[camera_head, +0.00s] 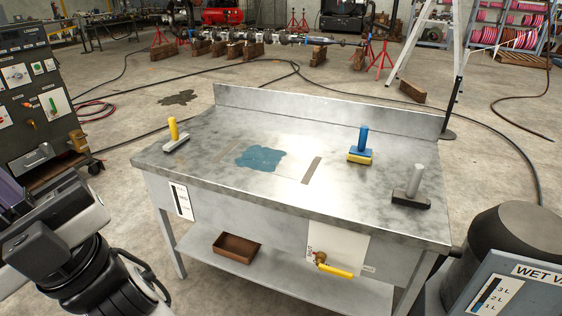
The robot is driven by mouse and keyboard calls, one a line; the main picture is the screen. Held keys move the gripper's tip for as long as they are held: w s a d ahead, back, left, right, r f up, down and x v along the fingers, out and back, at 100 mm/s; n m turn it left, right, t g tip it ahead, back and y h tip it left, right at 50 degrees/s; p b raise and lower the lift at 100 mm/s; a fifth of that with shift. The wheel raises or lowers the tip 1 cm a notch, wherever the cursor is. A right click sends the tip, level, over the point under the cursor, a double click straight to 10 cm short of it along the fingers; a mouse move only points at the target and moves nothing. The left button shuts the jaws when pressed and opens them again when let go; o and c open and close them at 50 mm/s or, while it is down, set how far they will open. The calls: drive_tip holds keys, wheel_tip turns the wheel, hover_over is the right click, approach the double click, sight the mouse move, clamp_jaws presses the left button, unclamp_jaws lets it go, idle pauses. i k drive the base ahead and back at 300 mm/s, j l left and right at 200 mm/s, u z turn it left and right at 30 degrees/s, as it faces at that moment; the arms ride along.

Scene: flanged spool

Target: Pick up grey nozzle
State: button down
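The grey nozzle (415,181) stands upright near the right end of the metal workbench (330,135). It has a grey cylindrical stem on a wide, dark, flat foot. My arm shows at the lower left, well apart from the nozzle and in front of the bench's left side. I cannot make out gripper fingers in this view. Nothing visibly touches the nozzle apart from the bench top.
A blue nozzle with a yellow foot (362,147) stands left of and behind the grey one. A yellow nozzle with a grey foot (175,136) stands at the bench's left. A raised backsplash (320,110) closes the back. A wet vacuum (507,262) stands at the lower right.

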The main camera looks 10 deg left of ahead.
sight(410, 198)
drive_tip(key=i+j+z, duration=0.1)
drive_tip(key=i, duration=0.35)
drive_tip(key=i+j+z, duration=0.15)
drive_tip(key=i, duration=0.3)
drive_tip(key=i+j+z, duration=0.1)
drive_tip(key=i+j, duration=0.2)
drive_tip(key=i, duration=0.1)
